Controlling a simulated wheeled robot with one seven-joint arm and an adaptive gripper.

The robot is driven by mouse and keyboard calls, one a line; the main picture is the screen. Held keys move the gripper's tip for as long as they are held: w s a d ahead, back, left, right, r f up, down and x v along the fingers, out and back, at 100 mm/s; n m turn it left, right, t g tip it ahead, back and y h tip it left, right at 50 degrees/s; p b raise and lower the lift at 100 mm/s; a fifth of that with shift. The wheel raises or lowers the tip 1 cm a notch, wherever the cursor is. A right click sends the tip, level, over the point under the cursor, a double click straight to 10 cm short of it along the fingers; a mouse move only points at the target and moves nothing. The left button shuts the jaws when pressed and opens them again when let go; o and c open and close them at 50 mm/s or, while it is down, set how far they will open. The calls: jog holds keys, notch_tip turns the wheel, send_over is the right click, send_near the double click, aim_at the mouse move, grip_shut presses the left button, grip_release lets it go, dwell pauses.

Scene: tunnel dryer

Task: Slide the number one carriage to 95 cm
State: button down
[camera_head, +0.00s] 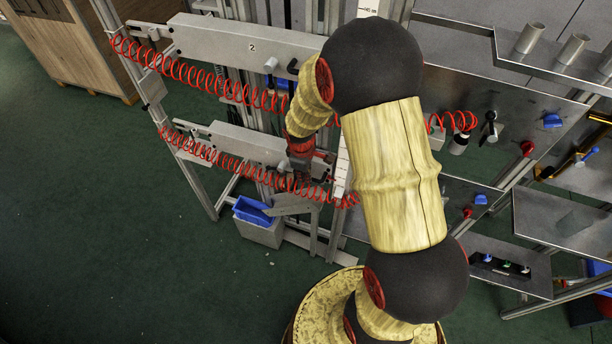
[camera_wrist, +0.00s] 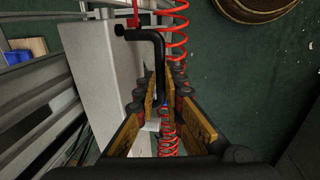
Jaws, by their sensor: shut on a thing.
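In the head view, the lower carriage is a long grey plate (camera_head: 232,142) on the left of the frame, below an upper grey carriage marked 2 (camera_head: 251,47). No number is readable on the lower one. My gripper (camera_head: 303,165) is at the lower carriage's right end, partly hidden by my arm. In the wrist view, my gripper's yellow fingers (camera_wrist: 163,92) are shut on a black bent handle (camera_wrist: 158,55) beside the pale grey carriage body (camera_wrist: 100,75). A white upright scale strip (camera_head: 342,172) shows right of the gripper in the head view; its figures are too small to read.
Red coiled hoses (camera_head: 195,75) run along both carriages, and one passes close to the fingers in the wrist view (camera_wrist: 180,40). A blue bin (camera_head: 252,210) sits below. Metal panels with valves and knobs (camera_head: 490,128) stand right.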

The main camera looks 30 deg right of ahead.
notch_tip(320, 180, up, 7)
jog(key=p, duration=0.4)
jog(key=shift+w+r, duration=0.1)
jog(key=shift+w, duration=0.05)
jog(key=c, duration=1.9)
grip_release()
jog(key=shift+f, duration=0.2)
jog(key=r, duration=0.4)
jog(key=s+a+r, duration=0.1)
jog(key=r, duration=0.6)
jog(key=shift+s+a+r, duration=0.3)
jog(key=shift+r, duration=0.1)
